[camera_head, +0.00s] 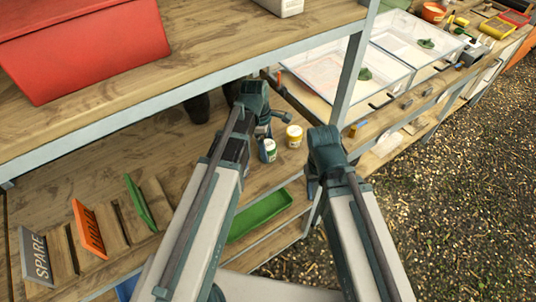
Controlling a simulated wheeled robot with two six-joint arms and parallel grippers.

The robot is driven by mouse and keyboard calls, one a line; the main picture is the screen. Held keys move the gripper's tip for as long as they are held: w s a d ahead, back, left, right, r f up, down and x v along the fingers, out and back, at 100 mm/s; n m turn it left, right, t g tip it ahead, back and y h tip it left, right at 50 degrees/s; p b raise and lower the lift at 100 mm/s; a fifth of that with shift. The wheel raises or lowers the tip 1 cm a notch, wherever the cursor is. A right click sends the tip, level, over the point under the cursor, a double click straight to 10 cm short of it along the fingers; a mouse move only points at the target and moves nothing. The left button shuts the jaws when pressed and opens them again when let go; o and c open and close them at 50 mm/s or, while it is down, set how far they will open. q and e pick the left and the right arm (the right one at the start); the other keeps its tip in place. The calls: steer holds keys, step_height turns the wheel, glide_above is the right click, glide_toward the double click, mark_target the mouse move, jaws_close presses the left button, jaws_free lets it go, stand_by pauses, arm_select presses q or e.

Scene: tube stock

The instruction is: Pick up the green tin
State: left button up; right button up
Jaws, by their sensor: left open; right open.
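A small tin with a green body and a pale top (268,151) stands on the lower wooden shelf, just below and beside my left gripper in the picture. A yellow tin with a pale top (294,136) stands close to its right. My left gripper (263,132) is open and reaches down close to the green tin; part of the tin's left side is hidden, and I cannot tell whether they touch. My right gripper (313,190) is open and empty, in front of the shelf's edge, mostly hidden by its own wrist.
The upper shelf with a red box (80,45) overhangs at the back left. A metal post (350,75) stands behind my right arm. A green tray (260,214) lies between my arms. Upright signs, one orange (89,229), stand at the left. Clear bins (325,75) are beyond the post.

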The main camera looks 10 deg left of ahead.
arm_select(q)
steer(key=f+b, duration=0.2)
steer(key=f, duration=0.1)
steer(key=shift+d+f, duration=0.1)
steer(key=shift+d, duration=0.25)
arm_select(e)
step_height(320, 180, down, 3)
arm_select(q)
steer(key=shift+c, duration=0.2)
steer(key=c, duration=1.4)
